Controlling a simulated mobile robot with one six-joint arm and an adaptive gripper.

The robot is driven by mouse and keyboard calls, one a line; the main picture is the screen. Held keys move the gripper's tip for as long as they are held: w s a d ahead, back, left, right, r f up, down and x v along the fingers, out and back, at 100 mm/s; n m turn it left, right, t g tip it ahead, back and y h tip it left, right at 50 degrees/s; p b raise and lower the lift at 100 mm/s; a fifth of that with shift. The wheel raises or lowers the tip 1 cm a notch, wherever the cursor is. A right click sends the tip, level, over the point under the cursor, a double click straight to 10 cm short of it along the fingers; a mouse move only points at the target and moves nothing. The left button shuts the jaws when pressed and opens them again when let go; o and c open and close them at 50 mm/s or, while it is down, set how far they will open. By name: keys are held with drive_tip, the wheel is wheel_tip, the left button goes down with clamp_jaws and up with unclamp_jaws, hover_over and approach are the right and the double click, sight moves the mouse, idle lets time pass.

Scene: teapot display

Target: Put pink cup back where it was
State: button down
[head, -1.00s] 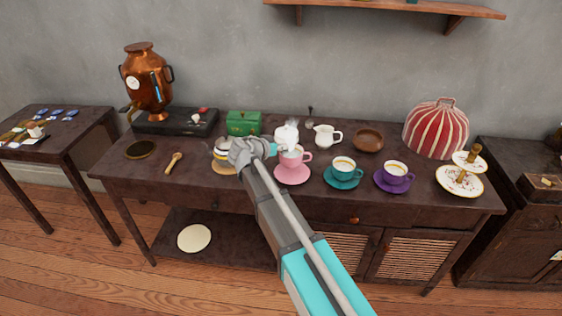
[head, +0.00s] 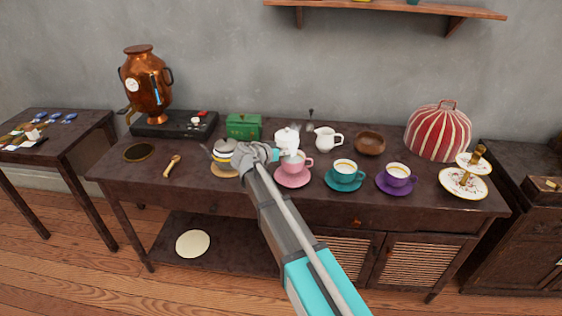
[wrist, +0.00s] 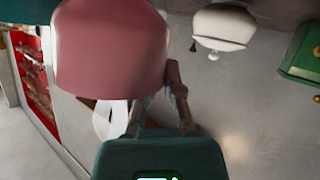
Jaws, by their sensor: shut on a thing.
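The pink cup (head: 293,163) is at the pink saucer (head: 292,180) in the middle of the table, with its handle showing on the right. It looks upright in the head view; whether its base touches the saucer I cannot tell. My gripper (head: 272,153) reaches it from the left and is shut on it. In the wrist view, the cup's pink side (wrist: 110,48) fills the upper left, close to my gripper's fingers (wrist: 158,88). The exact contact is partly hidden.
A white teapot (head: 286,139) stands just behind the cup. A teal cup (head: 346,171) and purple cup (head: 397,175) stand right. A grey, yellow-banded teapot (head: 224,152) is close left of my gripper. A green box (head: 243,126) and white jug (head: 327,139) are behind.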

drive_tip(key=shift+f+b, duration=0.9)
drive_tip(key=shift+f, duration=0.25)
drive_tip(key=shift+f, duration=0.15)
drive_tip(key=c, duration=0.8)
unclamp_jaws()
drive_tip(key=shift+r, duration=0.2)
drive_tip(key=shift+s+a+r, duration=0.1)
drive_tip(key=shift+s, duration=0.05)
drive_tip(key=p+v, duration=0.4)
drive_tip(key=v, duration=0.7)
drive_tip(key=shift+s+a+p, duration=0.15)
drive_tip(key=shift+s+p, duration=0.1)
drive_tip(key=shift+p, duration=0.15)
drive_tip(key=shift+r, duration=0.1)
